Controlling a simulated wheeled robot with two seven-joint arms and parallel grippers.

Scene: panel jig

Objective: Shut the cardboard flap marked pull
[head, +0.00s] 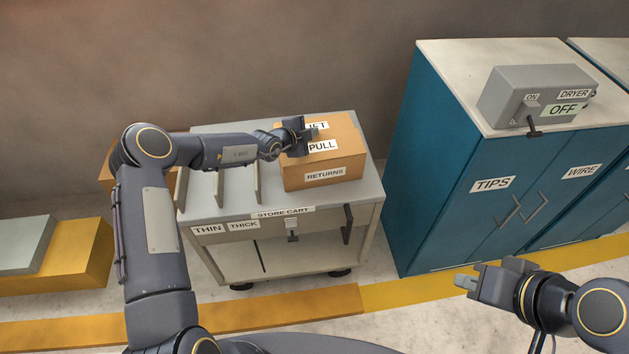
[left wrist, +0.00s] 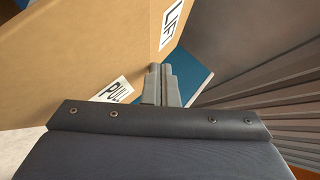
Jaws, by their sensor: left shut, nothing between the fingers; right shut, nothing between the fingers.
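A cardboard box (head: 352,163) marked RETURNS sits on the store cart, with LIFT and PULL labels on its upper side. The flap marked PULL (head: 322,146) shows near the front of the top; I cannot tell its exact angle. In the left wrist view the PULL label (left wrist: 112,91) is partly hidden behind my gripper, and the LIFT panel (left wrist: 172,20) is above it. My left gripper (head: 314,132) is shut and empty at the box top, covering part of the LIFT label; contact is unclear. It also shows in the left wrist view (left wrist: 163,84). My right gripper (head: 463,282) is shut and empty, away from the box.
The store cart (head: 230,207) has upright dividers (head: 219,183) left of the box. Blue cabinets (head: 440,180) stand to the right, with a grey dryer switch box (head: 520,92) reading OFF on top. The floor between cart and cabinets is clear.

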